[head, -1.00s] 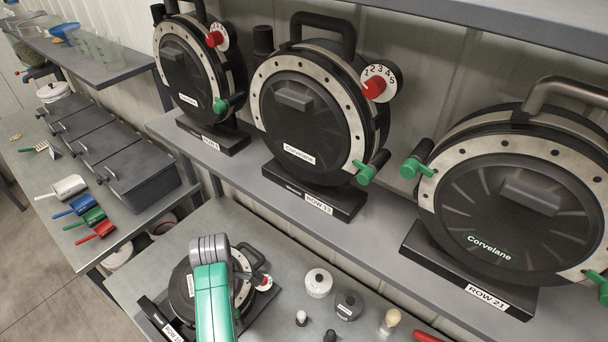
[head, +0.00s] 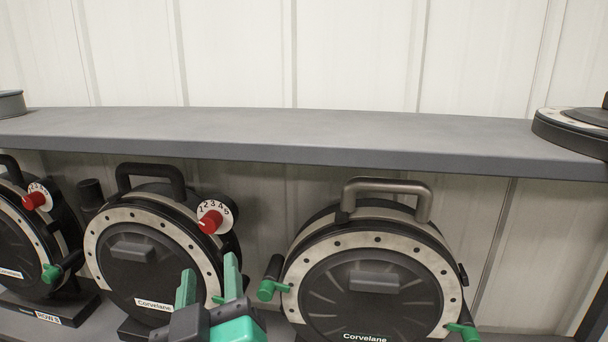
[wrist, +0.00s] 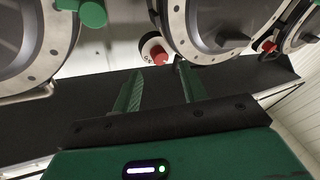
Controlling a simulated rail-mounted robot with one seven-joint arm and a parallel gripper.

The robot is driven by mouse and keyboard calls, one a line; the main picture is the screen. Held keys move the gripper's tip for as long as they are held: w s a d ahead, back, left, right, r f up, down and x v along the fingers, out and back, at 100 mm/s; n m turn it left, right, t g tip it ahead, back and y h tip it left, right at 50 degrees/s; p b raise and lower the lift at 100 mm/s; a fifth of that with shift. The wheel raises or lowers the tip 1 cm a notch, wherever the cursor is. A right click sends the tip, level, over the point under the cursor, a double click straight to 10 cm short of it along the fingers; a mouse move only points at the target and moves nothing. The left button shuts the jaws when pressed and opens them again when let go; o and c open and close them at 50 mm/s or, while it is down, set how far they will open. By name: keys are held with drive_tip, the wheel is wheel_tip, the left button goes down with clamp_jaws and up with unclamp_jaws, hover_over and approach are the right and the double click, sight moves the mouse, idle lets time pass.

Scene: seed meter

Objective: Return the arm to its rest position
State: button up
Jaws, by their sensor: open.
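My gripper (head: 209,283) shows at the bottom middle of the head view, with its two green fingers pointing up, apart and with nothing between them. It is in front of the middle seed meter (head: 135,262), which has a red knob on a numbered dial. In the wrist view my gripper (wrist: 160,88) is also open and empty, with meter housings beyond the fingers. Part of my arm is cut off by the lower edge of the head view.
A right-hand meter (head: 365,290) with a metal handle and a left-hand meter (head: 22,240) stand on the lower shelf. A grey upper shelf (head: 300,132) runs above them, mostly bare. A round disc part (head: 575,130) lies at its right end.

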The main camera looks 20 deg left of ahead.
drive_tip(key=s+d+r+m+t+h+p, duration=0.1)
drive_tip(key=s+d+r+m+t+h, duration=0.2)
drive_tip(key=d+r, duration=0.4)
drive_tip(key=s+d+r+m+t+h, duration=0.4)
drive_tip(key=s+d+r+m+h, duration=0.2)
drive_tip(key=d, duration=0.7)
drive_tip(key=shift+d+r+m+p, duration=0.15)
drive_tip(key=shift+r+m+p, duration=0.2)
drive_tip(key=shift+r+m, duration=0.2)
